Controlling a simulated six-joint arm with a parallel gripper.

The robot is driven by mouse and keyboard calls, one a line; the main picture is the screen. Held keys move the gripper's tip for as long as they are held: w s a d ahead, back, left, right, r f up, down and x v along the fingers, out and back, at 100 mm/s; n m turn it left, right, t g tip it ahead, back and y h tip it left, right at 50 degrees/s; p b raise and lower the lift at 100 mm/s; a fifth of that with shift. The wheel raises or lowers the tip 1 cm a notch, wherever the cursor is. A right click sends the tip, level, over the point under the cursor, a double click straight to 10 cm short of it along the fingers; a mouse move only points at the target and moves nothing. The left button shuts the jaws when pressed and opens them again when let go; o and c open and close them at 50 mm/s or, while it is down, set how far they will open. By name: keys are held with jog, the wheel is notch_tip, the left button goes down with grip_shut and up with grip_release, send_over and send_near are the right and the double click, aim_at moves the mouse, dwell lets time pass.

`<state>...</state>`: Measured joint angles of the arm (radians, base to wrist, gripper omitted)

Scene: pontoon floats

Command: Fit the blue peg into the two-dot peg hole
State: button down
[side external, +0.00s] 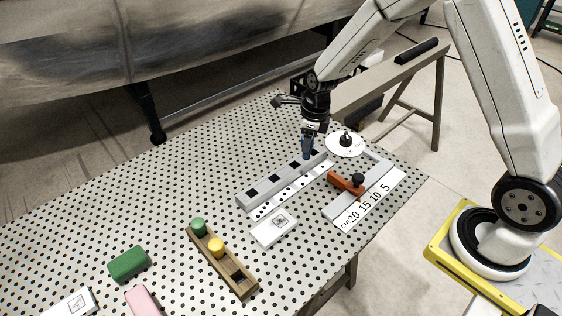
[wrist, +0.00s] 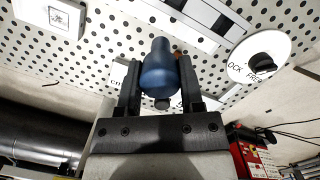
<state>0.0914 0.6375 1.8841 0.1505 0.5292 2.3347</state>
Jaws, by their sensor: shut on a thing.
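The blue peg (side external: 307,154) is between the fingers of my gripper (side external: 309,142), which is shut on it. The peg also shows in the wrist view (wrist: 158,70), gripped between both fingers (wrist: 158,78). In the side view it points down near the right end of a long grey block (side external: 243,200) with a row of dark square holes. Whether its lower end is above or inside a hole, I cannot tell. A white strip with black dots (side external: 290,190) runs along the block's front; the dots are too small to match the two-dot hole surely.
A wooden rack (side external: 219,261) holds a green peg (side external: 198,227) and a yellow peg (side external: 216,247), with one empty hole. A white dial (side external: 346,146) and a ruler with an orange slider (side external: 346,184) stand right of the block. Green (side external: 128,262) and pink (side external: 142,300) blocks lie front left.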

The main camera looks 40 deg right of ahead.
jog(key=w+f, duration=0.4)
jog(key=f, duration=0.1)
jog(key=shift+d, duration=0.1)
jog(key=shift+w+f, duration=0.2)
jog(key=shift+f, duration=1.55)
jog(key=shift+f, duration=0.1)
jog(key=shift+c, duration=1.2)
grip_release()
notch_tip(320, 180, up, 12)
jog(key=s, duration=0.1)
jog(key=shift+d, duration=0.4)
